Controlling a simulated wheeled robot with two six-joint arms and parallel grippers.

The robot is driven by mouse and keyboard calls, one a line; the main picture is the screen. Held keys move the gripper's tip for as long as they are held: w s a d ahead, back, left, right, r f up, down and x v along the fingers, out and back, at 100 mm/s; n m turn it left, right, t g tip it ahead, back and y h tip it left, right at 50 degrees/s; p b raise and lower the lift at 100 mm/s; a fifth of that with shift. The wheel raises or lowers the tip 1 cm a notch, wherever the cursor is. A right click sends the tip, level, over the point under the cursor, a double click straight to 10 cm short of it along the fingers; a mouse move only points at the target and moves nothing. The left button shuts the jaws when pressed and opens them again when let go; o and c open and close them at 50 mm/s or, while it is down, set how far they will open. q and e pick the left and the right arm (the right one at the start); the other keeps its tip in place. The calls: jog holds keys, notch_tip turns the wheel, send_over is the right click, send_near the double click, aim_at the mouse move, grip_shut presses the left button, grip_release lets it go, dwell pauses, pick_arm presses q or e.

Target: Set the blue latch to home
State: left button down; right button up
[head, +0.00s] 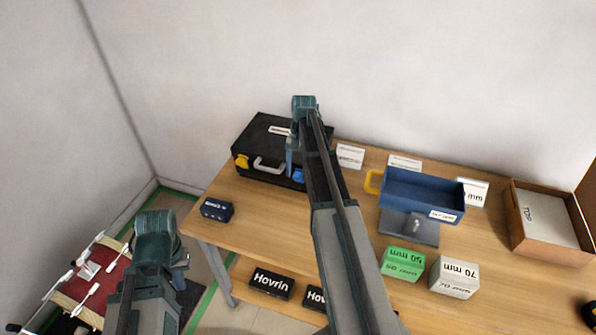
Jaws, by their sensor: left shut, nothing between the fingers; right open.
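A black case (262,136) lies closed at the back left of the wooden table, with a grey handle (268,166) on its front. A yellow latch (241,161) is left of the handle. The blue latch (299,176) is at the right of the front; its exact setting is too small to tell. My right arm reaches over the case's right part and hides some of it. My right gripper (291,168) is open, close beside the blue latch; I cannot tell if they touch. My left gripper (182,262) is shut and empty, off the table's left end.
A dark blue box (216,210) sits at the table's left end. To the right are a blue bin (420,192) on a grey stand, a green box (403,263), a white box (454,277) and a cardboard box (546,243). Black boxes (271,282) lie lower down.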

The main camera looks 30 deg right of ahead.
jog(key=p+v, duration=1.3)
jog(key=v, duration=0.1)
jog(key=shift+f, duration=0.15)
jog(key=s+a+f+n+h+b, duration=0.1)
jog(key=s+a+n, duration=0.3)
jog(key=a, duration=0.7)
jog(key=s+a+f+n+t+h+b, duration=0.1)
jog(key=s+a+f+n+b, duration=0.1)
jog(key=s+a+n, duration=0.3)
jog(key=s+a+f+n+h+b, duration=0.1)
jog(key=s+a+f+n+b, duration=0.1)
jog(key=s+a, duration=0.9)
jog(key=a+f+n, duration=0.1)
jog(key=a+n, duration=0.1)
jog(key=a, duration=0.5)
jog(key=shift+a+f+n+b, duration=0.2)
jog(key=shift+a+n+b, duration=0.1)
jog(key=shift+n, duration=0.1)
